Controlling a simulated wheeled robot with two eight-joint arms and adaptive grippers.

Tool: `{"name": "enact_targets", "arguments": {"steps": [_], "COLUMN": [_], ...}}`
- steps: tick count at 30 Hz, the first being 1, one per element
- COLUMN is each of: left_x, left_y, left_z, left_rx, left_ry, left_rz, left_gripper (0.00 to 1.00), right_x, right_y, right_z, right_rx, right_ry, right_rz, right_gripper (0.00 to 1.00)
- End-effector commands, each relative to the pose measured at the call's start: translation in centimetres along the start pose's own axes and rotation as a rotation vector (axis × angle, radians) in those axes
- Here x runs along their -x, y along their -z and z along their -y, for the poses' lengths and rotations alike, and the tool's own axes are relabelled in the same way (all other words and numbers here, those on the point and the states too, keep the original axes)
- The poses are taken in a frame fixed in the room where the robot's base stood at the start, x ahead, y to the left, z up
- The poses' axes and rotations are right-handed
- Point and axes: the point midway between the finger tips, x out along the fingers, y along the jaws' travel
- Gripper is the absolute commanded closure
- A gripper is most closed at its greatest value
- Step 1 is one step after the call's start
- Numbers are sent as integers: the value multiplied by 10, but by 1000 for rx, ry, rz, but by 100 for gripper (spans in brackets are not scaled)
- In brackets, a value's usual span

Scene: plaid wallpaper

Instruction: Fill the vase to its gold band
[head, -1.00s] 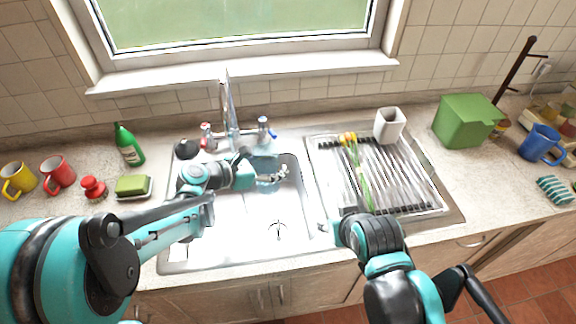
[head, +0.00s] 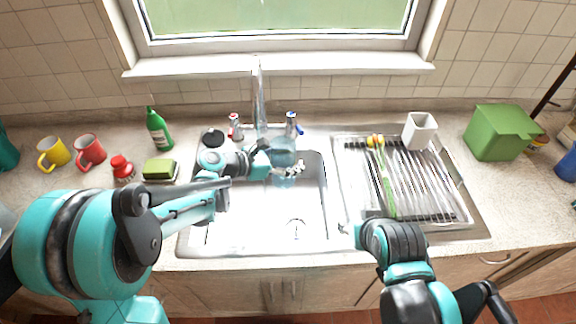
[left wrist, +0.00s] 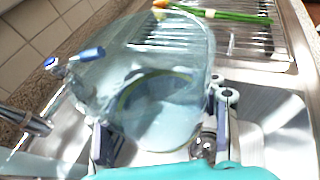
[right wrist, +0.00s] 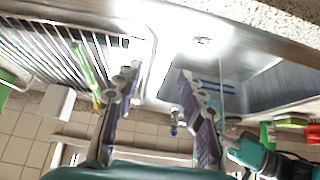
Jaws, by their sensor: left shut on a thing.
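The clear glass vase (head: 283,152) is at the sink under the tap (head: 260,100). My left gripper (head: 285,170) is shut on it. In the left wrist view the vase (left wrist: 150,60) fills the middle, between the two fingers (left wrist: 165,140), and appears tilted there. A thin gold ring (left wrist: 135,82) shows on it. I cannot tell the water level or whether water is running. The tap has a red handle (head: 234,124) and a blue handle (head: 292,122). My right gripper (right wrist: 157,82) is open and empty, near the front of the drainer.
Flowers (head: 386,180) lie on the ribbed drainer (head: 430,190), with a white cup (head: 419,130) behind. A green box (head: 497,132) stands right. A green bottle (head: 158,130), sponge (head: 160,170), red stopper-like item (head: 122,167) and mugs (head: 90,151) stand left. The sink's front floor is clear.

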Motion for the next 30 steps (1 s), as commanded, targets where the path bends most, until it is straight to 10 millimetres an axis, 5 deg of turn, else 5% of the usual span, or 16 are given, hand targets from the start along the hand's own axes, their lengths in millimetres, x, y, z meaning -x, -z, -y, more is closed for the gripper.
{"name": "enact_targets", "arguments": {"steps": [16, 30], "left_x": [36, 41], "left_y": [15, 17], "left_z": [-44, -50], "left_rx": [1, 0], "left_ry": [-3, 0], "left_rz": [1, 1], "left_gripper": [87, 87], "right_x": [-3, -3], "right_y": [-2, -2], "right_z": [0, 0], "right_rx": [0, 0], "right_ry": [0, 0], "right_rz": [0, 0], "right_gripper": [60, 60]}}
